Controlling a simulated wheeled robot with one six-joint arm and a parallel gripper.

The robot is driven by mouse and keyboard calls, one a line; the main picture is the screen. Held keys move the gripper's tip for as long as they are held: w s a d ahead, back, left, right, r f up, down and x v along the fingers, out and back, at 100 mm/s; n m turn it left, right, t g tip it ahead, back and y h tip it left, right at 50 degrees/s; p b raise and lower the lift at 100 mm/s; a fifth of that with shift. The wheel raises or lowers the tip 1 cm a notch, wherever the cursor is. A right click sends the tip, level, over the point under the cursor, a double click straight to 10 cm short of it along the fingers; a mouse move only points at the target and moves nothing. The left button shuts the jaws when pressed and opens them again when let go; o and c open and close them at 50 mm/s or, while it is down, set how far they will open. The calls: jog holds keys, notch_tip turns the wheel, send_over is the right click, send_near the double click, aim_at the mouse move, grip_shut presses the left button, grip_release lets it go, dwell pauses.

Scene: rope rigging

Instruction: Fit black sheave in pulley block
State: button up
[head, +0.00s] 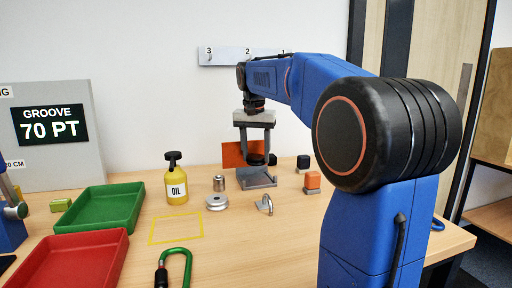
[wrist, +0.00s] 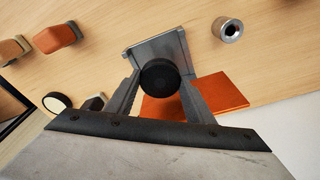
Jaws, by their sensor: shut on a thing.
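My gripper (head: 257,155) points down and is shut on the black sheave (wrist: 160,77), a dark round disc between its two fingers. The sheave also shows small and dark in the head view (head: 257,160). The grey metal pulley block (head: 258,180) stands on the table directly below the gripper. In the wrist view the block (wrist: 158,50) lies just beyond the sheave, which overlaps it. I cannot tell whether the sheave touches the block or is a little above it. The fingers hide part of the block.
An orange plate (head: 232,154) stands behind the gripper. A silver grooved wheel (head: 217,203), a metal cylinder (head: 219,183) and a metal hook (head: 265,205) lie nearby. An oil bottle (head: 176,182), green tray (head: 98,210) and red tray (head: 68,262) are left. A display (head: 49,125) reads "GROOVE 70 PT".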

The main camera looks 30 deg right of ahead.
jog(key=shift+f, duration=2.6)
jog(key=o, duration=1.3)
jog(key=r, duration=0.5)
jog(key=s+a+r, duration=0.1)
jog(key=r, duration=0.5)
jog(key=a+r, duration=0.1)
jog(key=r, duration=0.5)
jog(key=shift+s+r, duration=0.1)
jog(key=shift+s, duration=0.3)
